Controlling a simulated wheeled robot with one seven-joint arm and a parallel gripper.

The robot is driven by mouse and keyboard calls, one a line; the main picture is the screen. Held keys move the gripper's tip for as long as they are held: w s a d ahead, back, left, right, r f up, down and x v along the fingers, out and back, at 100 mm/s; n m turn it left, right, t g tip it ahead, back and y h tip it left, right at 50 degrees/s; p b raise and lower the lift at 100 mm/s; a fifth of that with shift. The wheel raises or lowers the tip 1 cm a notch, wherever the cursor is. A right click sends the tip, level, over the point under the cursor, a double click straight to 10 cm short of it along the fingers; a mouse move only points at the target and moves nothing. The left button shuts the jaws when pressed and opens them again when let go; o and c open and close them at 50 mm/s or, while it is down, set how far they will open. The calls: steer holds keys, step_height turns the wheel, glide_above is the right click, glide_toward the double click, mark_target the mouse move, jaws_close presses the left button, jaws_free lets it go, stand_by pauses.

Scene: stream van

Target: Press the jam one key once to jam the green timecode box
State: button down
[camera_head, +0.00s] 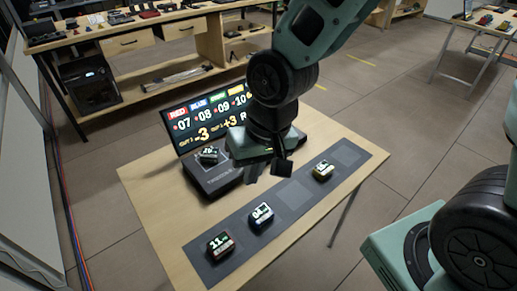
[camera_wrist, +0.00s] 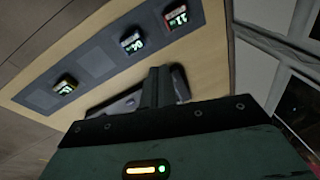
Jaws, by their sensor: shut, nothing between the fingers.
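The green timecode box (camera_head: 208,154) appears to be the small box lying on top of the dark jam unit (camera_head: 207,181) at the table's left. Its lit digits are too small to read surely. The jam one key cannot be made out; my gripper and wrist cover the unit's right side. My gripper (camera_head: 281,168) is shut and empty, above the table to the right of the unit. In the wrist view, the shut fingers (camera_wrist: 155,88) cover part of the dark unit (camera_wrist: 118,103), and the green box is not visible.
A grey mat (camera_head: 293,194) holds a red box (camera_head: 220,244), a blue box (camera_head: 261,215) and a yellow box (camera_head: 323,171), with bare squares between and beyond. A screen (camera_head: 196,123) with coloured labels stands behind the unit, partly hidden by my arm. The table's front left is clear.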

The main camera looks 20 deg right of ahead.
steer(key=w+d+f+m+t+y+p, duration=0.1)
steer(key=w+d+f+m+t+p, duration=0.1)
steer(key=w+m, duration=0.5)
steer(key=w+d+f+m+t+p, duration=0.2)
steer(key=w+d+f+m+p, duration=0.1)
steer(key=w+d+m, duration=0.2)
steer(key=w+d+f+m+t+y+p, duration=0.1)
steer(key=w+d+f+m+t+p, duration=0.1)
steer(key=w+m, duration=0.8)
steer(key=shift+w+d+f+t+y+p, duration=0.35)
steer(key=shift+d+p, duration=0.2)
steer(key=shift+d, duration=0.55)
step_height(320, 180, down, 9)
steer(key=b, duration=0.6)
steer(key=shift+r+b, duration=0.1)
steer(key=shift+b, duration=0.3)
steer(key=shift+f, duration=0.4)
